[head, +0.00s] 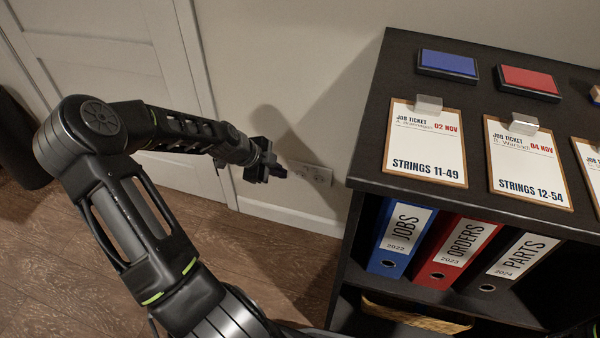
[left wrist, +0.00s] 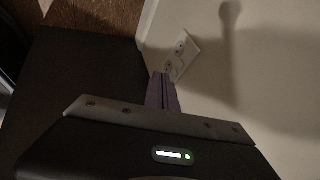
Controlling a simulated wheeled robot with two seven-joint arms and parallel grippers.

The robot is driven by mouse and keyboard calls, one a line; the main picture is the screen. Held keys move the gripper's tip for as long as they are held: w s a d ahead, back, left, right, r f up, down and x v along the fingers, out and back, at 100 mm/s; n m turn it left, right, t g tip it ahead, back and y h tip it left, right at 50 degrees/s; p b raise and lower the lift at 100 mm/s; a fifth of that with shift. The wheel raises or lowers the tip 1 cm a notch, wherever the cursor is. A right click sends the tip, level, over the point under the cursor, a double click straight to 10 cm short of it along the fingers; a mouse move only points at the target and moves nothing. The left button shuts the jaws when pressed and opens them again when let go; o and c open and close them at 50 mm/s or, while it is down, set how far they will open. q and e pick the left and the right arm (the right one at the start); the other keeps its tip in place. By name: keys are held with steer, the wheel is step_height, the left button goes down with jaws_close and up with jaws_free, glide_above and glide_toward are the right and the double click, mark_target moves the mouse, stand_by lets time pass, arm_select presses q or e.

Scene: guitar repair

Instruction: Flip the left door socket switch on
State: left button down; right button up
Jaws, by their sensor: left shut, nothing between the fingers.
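The white double socket (head: 312,174) sits low on the wall, just right of the white door. My left gripper (head: 281,172) is shut and empty, with its fingertips at or very near the left part of the socket. In the left wrist view the shut fingers (left wrist: 163,88) point at the lower end of the socket plate (left wrist: 184,52) and hide part of it. I cannot tell whether they touch it. The switches are too small and dim to read their positions. My right gripper is not in view.
A black shelf unit (head: 362,165) stands close to the right of the socket. It carries job tickets (head: 426,145) and ink pads on top, with binders (head: 401,238) below. The white door (head: 110,60) is at the left. The wooden floor (head: 285,262) in front is clear.

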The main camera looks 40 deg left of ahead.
mark_target(305, 170)
arm_select(q)
steer(key=w+f+b, duration=0.5)
steer(key=w+f, duration=0.3)
steer(key=w, duration=0.1)
steer(key=shift+d+b, duration=0.25)
steer(key=shift+b, duration=0.05)
steer(key=shift+s+f, duration=0.1)
steer(key=shift+f, duration=0.1)
steer(key=shift+w+a, duration=0.1)
steer(key=shift+w, duration=0.15)
